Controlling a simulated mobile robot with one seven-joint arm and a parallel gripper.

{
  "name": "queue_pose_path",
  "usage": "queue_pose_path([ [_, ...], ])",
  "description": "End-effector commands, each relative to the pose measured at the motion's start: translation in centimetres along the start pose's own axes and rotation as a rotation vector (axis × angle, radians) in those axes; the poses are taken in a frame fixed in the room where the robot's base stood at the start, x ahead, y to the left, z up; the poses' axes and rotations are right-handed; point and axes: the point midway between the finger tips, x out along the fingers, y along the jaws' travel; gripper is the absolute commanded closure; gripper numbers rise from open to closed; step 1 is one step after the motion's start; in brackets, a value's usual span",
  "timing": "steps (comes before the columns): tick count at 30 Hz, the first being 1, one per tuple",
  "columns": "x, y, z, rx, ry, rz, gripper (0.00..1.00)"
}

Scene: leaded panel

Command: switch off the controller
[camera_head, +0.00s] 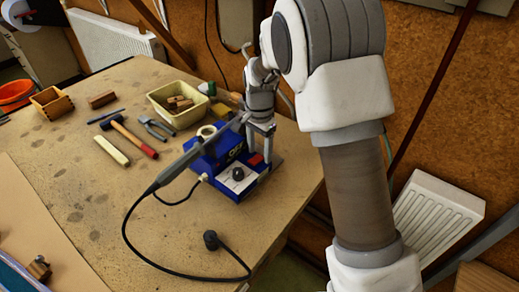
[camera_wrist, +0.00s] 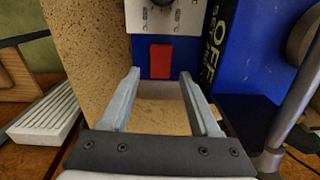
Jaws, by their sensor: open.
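The controller (camera_head: 222,160) is a blue box near the table's right edge, with a black knob (camera_head: 238,174) on a pale plate. Its red switch (camera_head: 256,159) sits at the right end of the front. In the wrist view the red switch (camera_wrist: 160,61) stands upright on the blue face, below the pale plate (camera_wrist: 165,17). My gripper (camera_head: 262,130) is open and empty, over the controller's right end. In the wrist view its fingertips (camera_wrist: 159,74) appear to either side of the switch. The switch's on or off position cannot be told.
A soldering iron (camera_head: 172,171) rests across the controller's left side, its black cable (camera_head: 126,235) looping over the table. A cream tub (camera_head: 176,102), hammer (camera_head: 132,136) and pliers (camera_head: 156,127) lie further back. The table's right edge is close to the controller.

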Motion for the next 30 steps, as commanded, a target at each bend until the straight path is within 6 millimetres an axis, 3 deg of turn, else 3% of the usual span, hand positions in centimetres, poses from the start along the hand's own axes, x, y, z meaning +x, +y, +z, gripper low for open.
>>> queue_pose_path([
  [6,-0.01,-0.01,0.00,0.000,0.000,0.000,0.41],
  [16,-0.04,-0.01,-0.01,0.000,0.000,0.000,1.00],
  [24,0.01,-0.02,0.11,-0.001,0.014,0.000,1.00],
  [30,0.02,-0.03,0.54,-0.004,0.121,-0.004,1.00],
])
